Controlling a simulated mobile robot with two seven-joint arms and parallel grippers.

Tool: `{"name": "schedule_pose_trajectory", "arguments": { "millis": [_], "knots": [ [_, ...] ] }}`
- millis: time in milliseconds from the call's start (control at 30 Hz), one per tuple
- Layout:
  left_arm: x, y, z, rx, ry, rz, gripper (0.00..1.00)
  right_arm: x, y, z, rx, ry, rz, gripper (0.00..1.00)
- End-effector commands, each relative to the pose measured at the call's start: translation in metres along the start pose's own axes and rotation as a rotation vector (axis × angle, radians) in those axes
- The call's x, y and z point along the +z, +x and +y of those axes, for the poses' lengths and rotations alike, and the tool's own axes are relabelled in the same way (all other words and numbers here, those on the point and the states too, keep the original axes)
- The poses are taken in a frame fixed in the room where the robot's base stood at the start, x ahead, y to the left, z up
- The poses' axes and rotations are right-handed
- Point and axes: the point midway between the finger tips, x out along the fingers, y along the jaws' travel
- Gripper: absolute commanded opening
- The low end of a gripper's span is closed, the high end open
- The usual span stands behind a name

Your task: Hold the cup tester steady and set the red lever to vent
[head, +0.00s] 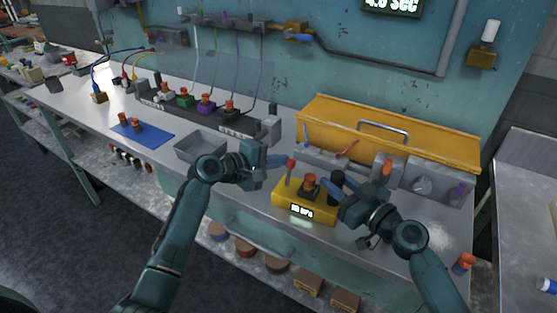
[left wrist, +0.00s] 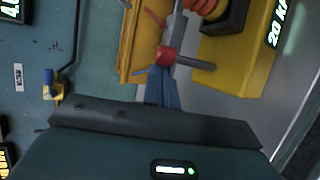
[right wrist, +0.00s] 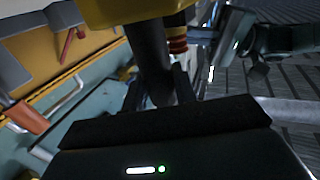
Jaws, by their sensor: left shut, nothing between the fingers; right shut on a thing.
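The yellow cup tester (head: 292,204) stands on the bench, with a lit readout on its front and an orange-and-black cup (head: 309,185) on top. Its lever has a red knob (head: 291,162) on a grey stem, standing about upright at the tester's left. My left gripper (head: 280,160) is shut and empty, its blue fingertips right beside the knob; the left wrist view shows the knob (left wrist: 166,56) at the fingertips, touching or nearly so. My right gripper (right wrist: 157,88) is shut on the tester's black handle (right wrist: 148,48), at the right of the tester.
A yellow case (head: 400,135) with a handle lies behind the tester, with grey bins in front of it. A grey tray (head: 200,147) and a blue mat (head: 142,134) with small cups lie to the left. An orange cup (head: 464,262) stands near the right front edge.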

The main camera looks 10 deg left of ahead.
Motion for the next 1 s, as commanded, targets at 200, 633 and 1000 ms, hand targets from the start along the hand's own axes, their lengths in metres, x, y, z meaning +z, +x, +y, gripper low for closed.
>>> {"name": "schedule_pose_trajectory", "arguments": {
  "millis": [200, 633, 1000],
  "knots": [
    [0.001, -0.003, -0.001, 0.04, 0.018, 0.0, 0.0, 0.001, 0.0, 0.0, -0.001, 0.002, -0.001, 0.0],
    [0.007, -0.013, -0.005, 0.212, 0.099, -0.003, 0.0, 0.001, 0.0, 0.0, 0.0, 0.002, -0.001, 0.0],
    [0.012, -0.025, -0.012, 0.263, 0.128, 0.002, 0.0, 0.001, 0.0, 0.0, 0.0, 0.001, -0.001, 0.0]
  ]
}}
